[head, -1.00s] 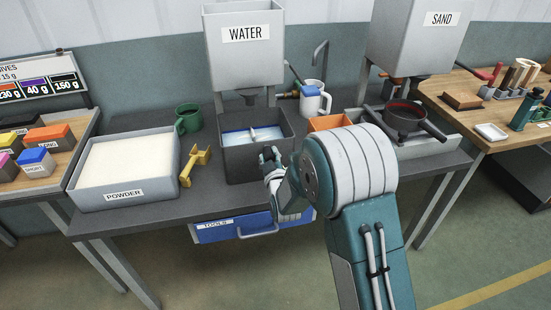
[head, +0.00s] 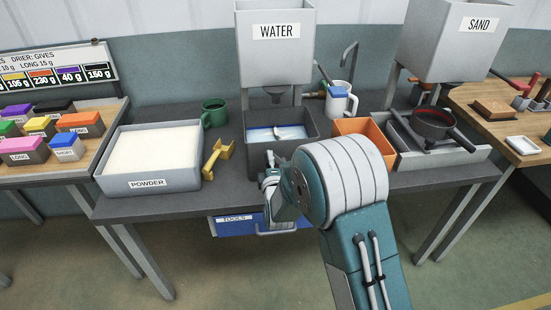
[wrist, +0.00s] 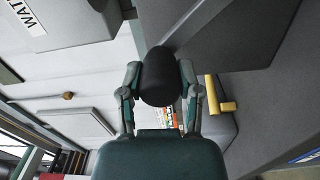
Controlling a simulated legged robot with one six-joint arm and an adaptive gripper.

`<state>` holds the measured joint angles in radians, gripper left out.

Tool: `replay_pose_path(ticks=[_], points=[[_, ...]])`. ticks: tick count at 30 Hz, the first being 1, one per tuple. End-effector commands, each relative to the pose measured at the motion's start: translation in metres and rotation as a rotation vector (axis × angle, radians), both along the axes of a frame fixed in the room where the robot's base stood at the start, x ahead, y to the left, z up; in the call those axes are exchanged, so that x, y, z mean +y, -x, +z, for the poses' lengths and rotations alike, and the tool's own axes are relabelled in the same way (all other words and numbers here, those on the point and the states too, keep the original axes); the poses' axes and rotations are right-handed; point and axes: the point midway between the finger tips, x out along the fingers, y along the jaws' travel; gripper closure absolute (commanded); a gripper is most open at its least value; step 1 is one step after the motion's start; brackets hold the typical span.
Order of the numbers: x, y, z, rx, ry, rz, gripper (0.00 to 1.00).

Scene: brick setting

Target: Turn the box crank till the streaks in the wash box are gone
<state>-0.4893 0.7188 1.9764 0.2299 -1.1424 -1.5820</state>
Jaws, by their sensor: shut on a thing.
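The dark grey wash box (head: 282,153) stands on the bench under the water tank. The picture is too small to tell how streaked the liquid is. My gripper (head: 269,170) is at the front of the wash box, low and to its left side. In the wrist view, my gripper (wrist: 160,72) is shut on a dark rounded knob, the crank's handle (wrist: 160,80), with one finger on each side. The rest of the crank is mostly hidden.
A powder tray (head: 153,183) and yellow tool (head: 217,157) lie left, with a green mug (head: 214,113) behind. An orange bin (head: 368,134) and a sieve pan (head: 433,123) stand right.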

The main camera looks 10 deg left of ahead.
Motion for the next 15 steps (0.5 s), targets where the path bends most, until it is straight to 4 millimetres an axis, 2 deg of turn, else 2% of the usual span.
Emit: replay_pose_path(ticks=[6, 15], points=[[0.009, 0.002, -0.008, -0.040, 0.141, 0.002, 1.00], [0.014, 0.004, -0.015, -0.071, 0.246, 0.002, 1.00]])
